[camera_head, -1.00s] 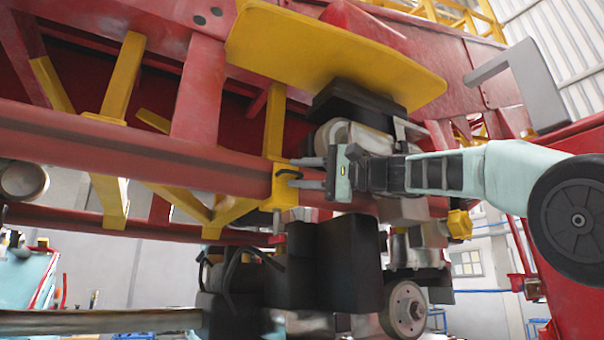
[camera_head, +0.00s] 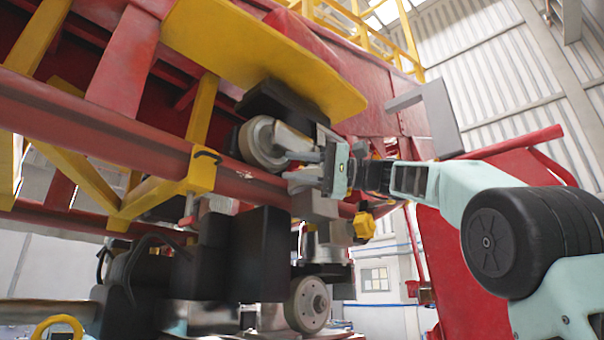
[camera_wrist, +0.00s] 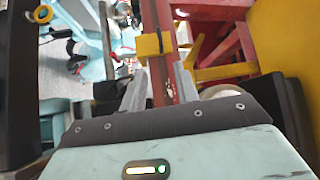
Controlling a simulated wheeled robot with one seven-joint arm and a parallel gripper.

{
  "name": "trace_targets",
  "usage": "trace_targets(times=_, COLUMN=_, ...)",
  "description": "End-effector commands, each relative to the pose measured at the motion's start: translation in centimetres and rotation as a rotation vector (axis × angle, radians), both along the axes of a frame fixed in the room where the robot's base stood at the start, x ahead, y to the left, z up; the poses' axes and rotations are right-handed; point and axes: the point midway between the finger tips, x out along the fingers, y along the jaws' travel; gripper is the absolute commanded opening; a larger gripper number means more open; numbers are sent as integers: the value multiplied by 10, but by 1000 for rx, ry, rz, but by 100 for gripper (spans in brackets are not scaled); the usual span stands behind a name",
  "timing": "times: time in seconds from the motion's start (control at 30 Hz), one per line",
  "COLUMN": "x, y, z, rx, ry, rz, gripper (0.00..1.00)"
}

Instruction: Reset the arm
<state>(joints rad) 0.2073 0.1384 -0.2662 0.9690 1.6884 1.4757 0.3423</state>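My gripper (camera_head: 288,171) is open and empty, with its two grey fingers pointing left in the head view. It is in front of the red rail and the wheel assembly of the coaster train. In the wrist view my gripper (camera_wrist: 160,82) shows two parted fingers with nothing between them. A yellow bracket (camera_head: 203,171) with a dark handle sits on the red rail (camera_head: 95,140), left of and apart from the fingertips. A yellow block (camera_wrist: 153,44) on the rail shows beyond the fingers in the wrist view.
A pale wheel (camera_head: 262,143) is close behind the fingers. A yellow plate (camera_head: 265,55) overhangs above. Black blocks (camera_head: 262,265) and a lower wheel (camera_head: 308,305) are below. A yellow knob (camera_head: 364,224) is close under the gripper. A red panel (camera_head: 440,250) stands to the right.

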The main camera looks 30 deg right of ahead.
Motion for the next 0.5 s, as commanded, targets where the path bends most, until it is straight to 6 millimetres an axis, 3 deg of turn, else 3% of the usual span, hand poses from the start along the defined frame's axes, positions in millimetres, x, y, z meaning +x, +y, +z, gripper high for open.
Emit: trace_targets(times=0.5, x=-5, y=-8, z=-1, rx=0, ry=0, rz=1, gripper=31)
